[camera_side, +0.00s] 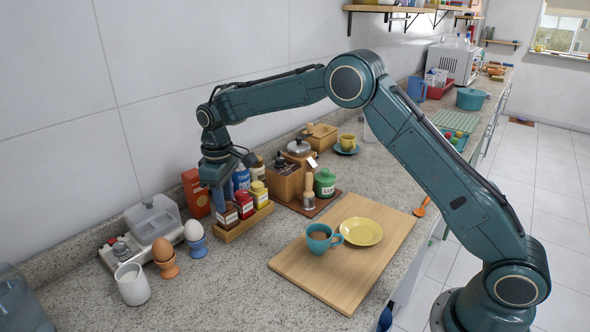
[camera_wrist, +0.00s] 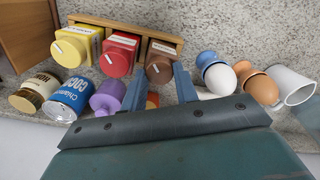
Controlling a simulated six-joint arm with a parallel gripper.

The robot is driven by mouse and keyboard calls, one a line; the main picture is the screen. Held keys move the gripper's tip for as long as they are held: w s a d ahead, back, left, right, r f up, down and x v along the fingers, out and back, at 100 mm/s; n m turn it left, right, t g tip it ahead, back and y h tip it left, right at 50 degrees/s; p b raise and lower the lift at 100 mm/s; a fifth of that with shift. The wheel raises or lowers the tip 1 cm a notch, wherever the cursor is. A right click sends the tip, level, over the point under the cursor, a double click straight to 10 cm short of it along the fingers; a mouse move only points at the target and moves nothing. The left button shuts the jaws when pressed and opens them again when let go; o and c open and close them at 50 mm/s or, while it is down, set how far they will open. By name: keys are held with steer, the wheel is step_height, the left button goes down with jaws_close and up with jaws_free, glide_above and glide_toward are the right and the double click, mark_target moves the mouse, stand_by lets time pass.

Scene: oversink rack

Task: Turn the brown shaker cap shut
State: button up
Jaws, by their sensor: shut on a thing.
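The brown shaker (camera_side: 229,217) stands at the near left end of a small wooden rack (camera_side: 243,226). In the side view the fingers hide most of the cap. The red shaker (camera_side: 244,206) and the yellow shaker (camera_side: 260,194) stand beside it in the same rack, also with white marks on their caps.
Bottles, including a blue one (camera_side: 241,178), and a red box (camera_side: 196,193) stand close behind the rack. Egg cups with eggs (camera_side: 195,239) and a white cup (camera_side: 132,284) are at left. A cutting board (camera_side: 315,284) with a teal mug (camera_side: 320,238) lies at right.

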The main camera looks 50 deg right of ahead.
steer(key=shift+m, duration=1)
steer(key=o, duration=0.7)
steer(key=shift+r, duration=0.15)
step_height(320, 180, up, 14)
steer(key=shift+f, duration=0.2)
